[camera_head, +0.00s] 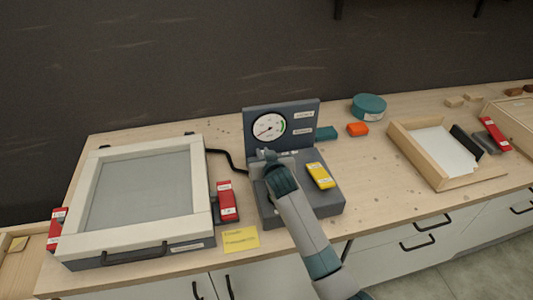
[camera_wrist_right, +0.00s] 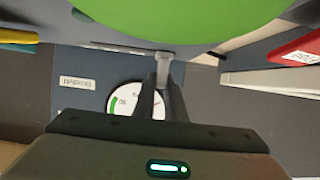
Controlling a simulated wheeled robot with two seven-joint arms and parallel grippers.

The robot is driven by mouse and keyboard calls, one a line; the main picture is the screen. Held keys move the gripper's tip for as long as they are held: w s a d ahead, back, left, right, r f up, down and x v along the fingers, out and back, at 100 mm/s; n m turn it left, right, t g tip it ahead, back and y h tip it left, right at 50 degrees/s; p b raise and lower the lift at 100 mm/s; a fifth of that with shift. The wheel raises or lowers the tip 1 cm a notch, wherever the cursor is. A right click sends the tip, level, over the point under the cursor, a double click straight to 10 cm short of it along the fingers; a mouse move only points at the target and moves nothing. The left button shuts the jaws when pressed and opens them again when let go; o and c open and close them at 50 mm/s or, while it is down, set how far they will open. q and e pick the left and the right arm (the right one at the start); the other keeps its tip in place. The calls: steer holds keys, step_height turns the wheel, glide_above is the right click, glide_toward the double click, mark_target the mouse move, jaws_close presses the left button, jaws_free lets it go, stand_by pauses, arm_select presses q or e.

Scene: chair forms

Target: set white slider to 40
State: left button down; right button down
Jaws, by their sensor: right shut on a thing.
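The dark grey control unit (camera_head: 333,202) has an upright panel (camera_head: 302,106) with a round white gauge (camera_head: 269,127). My right gripper (camera_head: 266,155) is low in front of the panel, at the back left of the unit's top. In the right wrist view my right gripper (camera_wrist_right: 162,88) is shut on a small pale piece (camera_wrist_right: 163,66), which appears to be the white slider's knob. The gauge (camera_wrist_right: 135,101) shows behind the fingers there. The slider's scale is hidden, so I cannot read its setting. My left gripper is not in view.
A yellow switch block (camera_head: 320,175) sits on the unit's right side. A large green round thing (camera_wrist_right: 185,15) is close to the right wrist camera. A white-framed box (camera_head: 80,240) and a red-topped switch (camera_head: 226,200) stand left. A wooden tray (camera_head: 402,150) stands right.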

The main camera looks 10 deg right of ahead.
steer(key=c, duration=1.9)
jaws_free()
steer(key=shift+a, duration=0.25)
steer(key=shift+o, duration=0.5)
steer(key=shift+a, duration=0.15)
steer(key=shift+s, duration=0.1)
steer(key=shift+s+d, duration=0.1)
steer(key=shift+d, duration=0.1)
steer(key=b+v, duration=0.2)
steer(key=v, duration=1.5)
steer(key=shift+a+r+b, duration=0.15)
steer(key=shift+b, duration=0.25)
